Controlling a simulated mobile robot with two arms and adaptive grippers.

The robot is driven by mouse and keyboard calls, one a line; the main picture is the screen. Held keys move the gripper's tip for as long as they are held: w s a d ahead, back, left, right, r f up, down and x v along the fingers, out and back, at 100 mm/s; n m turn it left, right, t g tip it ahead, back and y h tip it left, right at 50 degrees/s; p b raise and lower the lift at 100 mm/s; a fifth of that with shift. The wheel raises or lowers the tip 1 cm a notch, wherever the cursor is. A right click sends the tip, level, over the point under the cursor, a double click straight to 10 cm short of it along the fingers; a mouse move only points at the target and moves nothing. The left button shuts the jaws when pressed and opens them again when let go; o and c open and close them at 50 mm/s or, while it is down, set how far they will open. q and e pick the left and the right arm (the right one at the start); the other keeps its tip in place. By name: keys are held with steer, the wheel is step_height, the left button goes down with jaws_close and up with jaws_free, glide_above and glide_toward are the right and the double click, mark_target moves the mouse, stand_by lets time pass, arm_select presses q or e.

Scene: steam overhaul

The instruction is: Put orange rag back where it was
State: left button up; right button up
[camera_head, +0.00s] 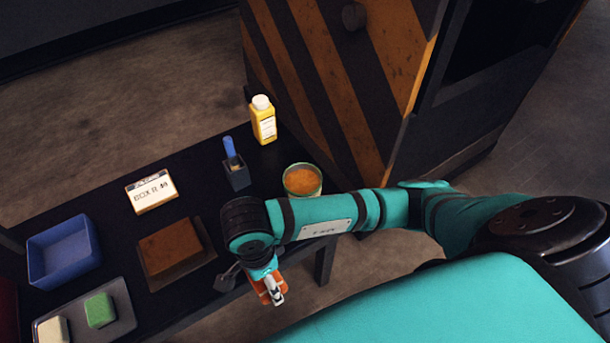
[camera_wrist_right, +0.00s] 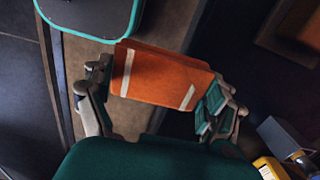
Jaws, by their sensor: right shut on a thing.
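The orange rag (camera_head: 266,291) with white stripes is in my right gripper (camera_head: 262,280), off the front edge of the dark table (camera_head: 213,213). In the right wrist view the folded rag (camera_wrist_right: 165,76) spans between the two fingers of my right gripper (camera_wrist_right: 160,100), which is shut on it. In the head view my wrist hides part of the rag. My left gripper is not in view.
On the table are a blue tray (camera_head: 62,268), a grey tray (camera_head: 118,325) with a green sponge (camera_head: 100,310), a brown block (camera_head: 170,246), a sign (camera_head: 152,191), a brush holder (camera_head: 237,179), a yellow bottle (camera_head: 263,122) and an open tin (camera_head: 302,193). A striped cabinet (camera_head: 330,75) stands behind.

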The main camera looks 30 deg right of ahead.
steer(key=shift+s+d, duration=0.15)
steer(key=shift+d, duration=0.05)
steer(key=w+d, duration=0.1)
steer(key=w, duration=0.1)
steer(key=w+d, duration=0.1)
steer(key=w, duration=0.1)
steer(key=w+d+p, duration=0.1)
steer(key=w, duration=0.1)
steer(key=shift+w+f, duration=0.2)
steer(key=shift+w, duration=0.15)
steer(key=w, duration=0.1)
steer(key=w+d, duration=0.2)
steer(key=w, duration=0.1)
steer(key=shift+f, duration=0.25)
steer(key=w, duration=0.1)
steer(key=w+d, duration=0.1)
steer(key=w, duration=0.1)
steer(key=shift+w+d+f+p, duration=0.15)
steer(key=shift+d+f+p, duration=0.1)
steer(key=shift+p, duration=0.15)
step_height(320, 180, down, 3)
steer(key=shift+r, duration=0.15)
steer(key=shift+f, duration=0.55)
steer(key=o, duration=0.9)
steer(key=shift+c, duration=0.2)
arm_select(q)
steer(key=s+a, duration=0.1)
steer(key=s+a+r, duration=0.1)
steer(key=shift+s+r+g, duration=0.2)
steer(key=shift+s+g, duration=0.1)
